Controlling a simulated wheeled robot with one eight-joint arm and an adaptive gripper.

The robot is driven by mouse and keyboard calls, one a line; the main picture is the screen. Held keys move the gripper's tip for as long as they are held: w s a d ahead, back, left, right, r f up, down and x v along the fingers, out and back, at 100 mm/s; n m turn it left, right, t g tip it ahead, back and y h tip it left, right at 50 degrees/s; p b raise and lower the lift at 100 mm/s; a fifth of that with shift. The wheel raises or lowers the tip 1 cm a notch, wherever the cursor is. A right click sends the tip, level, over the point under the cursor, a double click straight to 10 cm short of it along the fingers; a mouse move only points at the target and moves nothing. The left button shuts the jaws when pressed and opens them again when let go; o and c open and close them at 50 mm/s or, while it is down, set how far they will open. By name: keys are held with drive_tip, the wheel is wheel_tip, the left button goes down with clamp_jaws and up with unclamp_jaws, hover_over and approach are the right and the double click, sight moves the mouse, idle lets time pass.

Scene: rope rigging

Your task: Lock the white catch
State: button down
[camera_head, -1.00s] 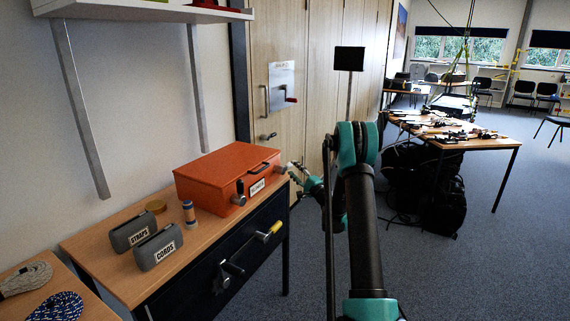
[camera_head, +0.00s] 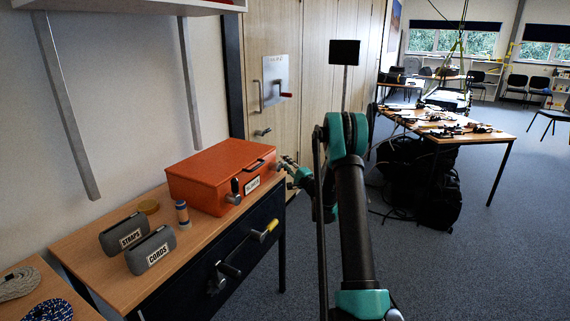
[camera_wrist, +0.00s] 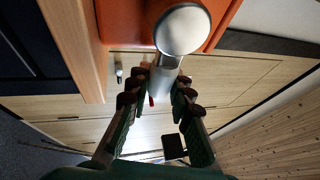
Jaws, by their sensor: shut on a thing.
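An orange box (camera_head: 205,180) with a black handle and a label on its front stands on the wooden-topped bench. A dark catch (camera_head: 235,186) stands upright at the front's left part, above a round grey knob. My gripper (camera_head: 287,164) is at the right end of the front. In the wrist view my gripper (camera_wrist: 158,95) has its fingers on either side of a pale, silvery-white catch (camera_wrist: 183,30) with a rounded end, against the orange box (camera_wrist: 130,20). It is shut on that catch. The catch's lower part is partly hidden between the fingers.
Two grey cases, STRAPS (camera_head: 124,234) and CORDS (camera_head: 151,251), stand left on the bench (camera_head: 85,243). A blue-and-tan cylinder (camera_head: 182,213) stands by the box. A yellow-ended crank (camera_head: 265,230) sticks out of the dark bench front.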

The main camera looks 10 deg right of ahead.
idle(0.4)
drive_tip(key=n+y, duration=0.1)
drive_tip(key=r+n, duration=0.1)
drive_tip(key=n, duration=0.1)
drive_tip(key=r+n+y, duration=0.1)
drive_tip(key=n, duration=0.1)
drive_tip(key=shift+s+a+r+y, duration=0.1)
drive_tip(key=shift+s+y, duration=0.1)
drive_tip(key=shift+y, duration=0.1)
drive_tip(key=shift+s+a+r+n+g+y, duration=0.1)
drive_tip(key=shift+r+n+g+y, duration=0.25)
drive_tip(key=shift+n, duration=0.5)
drive_tip(key=shift+s+a+r+n+g+y, duration=0.1)
drive_tip(key=shift+s+r+n+y, duration=0.1)
drive_tip(key=shift+n+y, duration=0.5)
drive_tip(key=shift+s+a+r+n+g+y, duration=0.15)
drive_tip(key=shift+r+n+y, duration=0.1)
drive_tip(key=shift+n, duration=0.8)
drive_tip(key=c, duration=1.3)
unclamp_jaws()
drive_tip(key=shift+r, duration=0.1)
drive_tip(key=shift+c, duration=0.2)
drive_tip(key=shift+d, duration=0.1)
drive_tip(key=v, duration=1.2)
